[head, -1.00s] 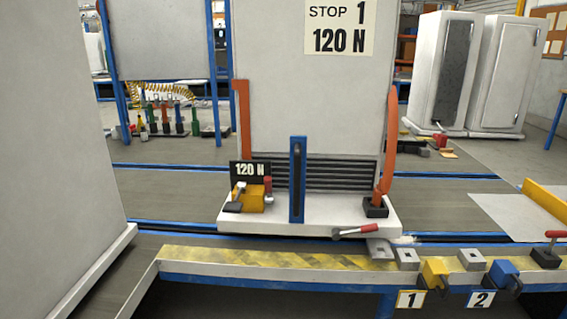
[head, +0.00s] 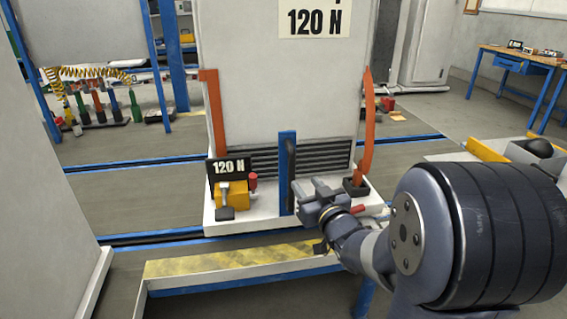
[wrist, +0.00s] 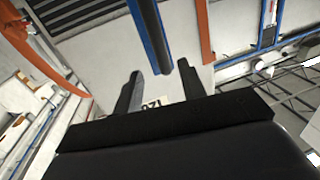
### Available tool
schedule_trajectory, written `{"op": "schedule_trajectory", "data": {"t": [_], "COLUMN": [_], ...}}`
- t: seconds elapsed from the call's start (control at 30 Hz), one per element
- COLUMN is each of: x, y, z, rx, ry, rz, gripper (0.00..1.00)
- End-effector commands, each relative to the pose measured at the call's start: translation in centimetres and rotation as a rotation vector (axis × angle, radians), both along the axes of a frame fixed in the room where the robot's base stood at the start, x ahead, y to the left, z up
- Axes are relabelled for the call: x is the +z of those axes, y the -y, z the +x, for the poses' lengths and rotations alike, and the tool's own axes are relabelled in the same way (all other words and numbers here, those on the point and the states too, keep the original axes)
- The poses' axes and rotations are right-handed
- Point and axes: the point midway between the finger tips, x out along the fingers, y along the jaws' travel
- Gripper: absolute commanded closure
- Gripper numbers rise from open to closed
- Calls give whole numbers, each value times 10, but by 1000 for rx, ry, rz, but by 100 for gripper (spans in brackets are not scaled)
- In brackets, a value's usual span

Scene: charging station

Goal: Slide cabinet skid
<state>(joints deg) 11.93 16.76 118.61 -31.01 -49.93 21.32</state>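The white cabinet (head: 270,90) stands on its white skid (head: 235,228) and carries a 120 N sign. A blue upright plate (head: 286,140) with a dark vertical handle (head: 291,165) rises at the skid's front. My gripper (head: 306,188) is just right of the handle in the head view. In the wrist view my gripper (wrist: 160,70) is open and empty, one finger each side of the gap. The handle (wrist: 148,25) and blue plate (wrist: 162,25) show between and beyond the fingertips; contact cannot be told.
A yellow-and-black striped ledge (head: 220,260) runs in front of the skid. A yellow block (head: 235,196) and a small 120 N sign (head: 229,167) sit left of the plate. An orange upright (head: 368,125) stands at right. Another pale cabinet (head: 35,200) is close on the left.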

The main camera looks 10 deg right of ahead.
Motion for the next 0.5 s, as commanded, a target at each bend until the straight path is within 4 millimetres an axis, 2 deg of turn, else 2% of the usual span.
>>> {"op": "schedule_trajectory", "data": {"t": [0.3, 0.5], "x": [-2, -2], "y": [-12, -17], "z": [54, 83], "rx": [1, 1], "ry": [-1, -2], "rz": [0, -1], "gripper": [61, 61]}}
